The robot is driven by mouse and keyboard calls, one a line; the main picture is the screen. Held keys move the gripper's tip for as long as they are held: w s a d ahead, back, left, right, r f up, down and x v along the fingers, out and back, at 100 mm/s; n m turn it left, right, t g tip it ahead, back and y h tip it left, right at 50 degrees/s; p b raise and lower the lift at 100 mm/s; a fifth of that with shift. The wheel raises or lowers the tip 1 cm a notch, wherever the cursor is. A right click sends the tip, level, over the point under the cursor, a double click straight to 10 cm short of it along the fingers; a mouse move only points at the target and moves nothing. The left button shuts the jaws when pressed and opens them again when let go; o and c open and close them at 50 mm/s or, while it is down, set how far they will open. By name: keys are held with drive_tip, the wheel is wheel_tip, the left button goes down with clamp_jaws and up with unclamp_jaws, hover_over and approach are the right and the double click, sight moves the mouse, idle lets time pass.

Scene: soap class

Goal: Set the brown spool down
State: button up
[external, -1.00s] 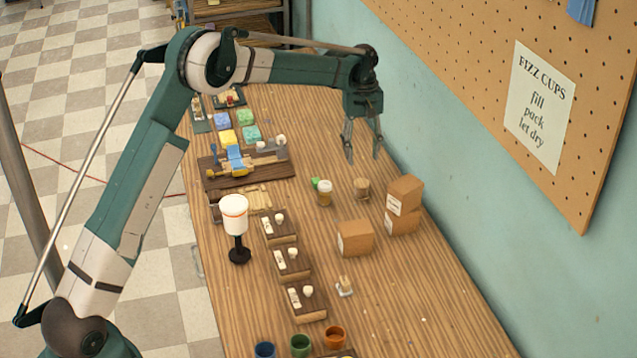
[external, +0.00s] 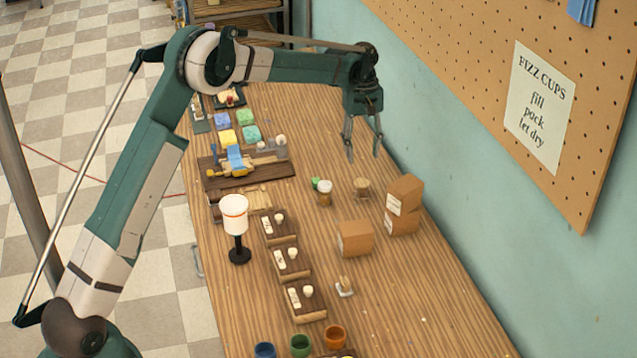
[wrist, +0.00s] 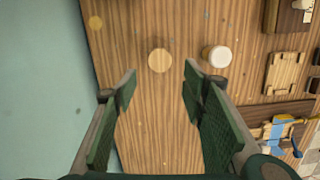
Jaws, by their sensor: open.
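The brown spool (external: 361,188) stands upright on the wooden table, left of the stacked cardboard boxes. In the wrist view its round, light-brown top (wrist: 159,60) shows ahead of the gap between my fingertips. My gripper (external: 364,157) is open and empty, pointing down above the spool, with clear space between them in the external view. In the wrist view the two green finger pads of my gripper (wrist: 159,82) are spread wide, and nothing is between them.
Stacked boxes (external: 403,205) and another box (external: 355,238) stand nearby. The teal wall (wrist: 40,90) is close to the table edge.

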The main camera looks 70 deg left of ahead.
drive_tip(key=s+d+r+m+t+y, duration=0.1)
drive_tip(key=s+d+r+m, duration=0.2)
drive_tip(key=d+r, duration=0.95)
drive_tip(key=s+d+r+m+t+y, duration=0.1)
drive_tip(key=s+d+r+m, duration=0.25)
drive_tip(key=d+r, duration=0.85)
drive_tip(key=s+d+r+m+t, duration=0.1)
drive_tip(key=s+d+m+t, duration=0.15)
drive_tip(key=s+d, duration=0.85)
drive_tip(key=s+d+r+m+t, duration=0.1)
drive_tip(key=s+d+m, duration=0.2)
drive_tip(key=s+d, duration=0.85)
drive_tip(key=s+d+f+m+t, duration=0.2)
drive_tip(key=s+d+f+m, duration=0.2)
drive_tip(key=s+d+f, duration=0.3)
drive_tip(key=s+d, duration=0.4)
drive_tip(key=s, duration=0.2)
drive_tip(key=shift+s+d+m+h, duration=0.2)
drive_tip(key=shift+d+m+h, duration=0.1)
drive_tip(key=shift+m, duration=0.1)
drive_tip(key=shift+f, duration=0.2)
